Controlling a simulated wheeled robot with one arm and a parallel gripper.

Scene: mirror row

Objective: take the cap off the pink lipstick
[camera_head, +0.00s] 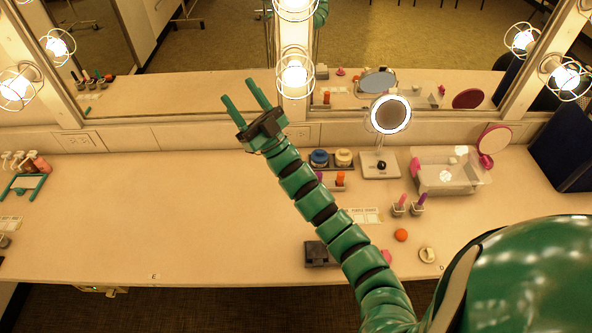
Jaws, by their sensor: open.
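A small pink upright item (402,200), which looks like the pink lipstick, stands in a pale holder on the counter, right of the middle. A purple one (422,198) stands just to its right. They are too small to tell where cap and body meet. My gripper (240,91) is open and empty, with its two green fingers spread and pointing up-left toward the mirror. It is far to the left of the pink item and apart from it. My arm crosses the counter to the left of the pink item.
Behind the pink item stand a round lit mirror (390,115) and a clear box (446,178). An orange ball (401,235) and a cream round item (427,255) lie in front. A dark block (320,254) sits near the front edge. The counter's left middle (140,220) is clear.

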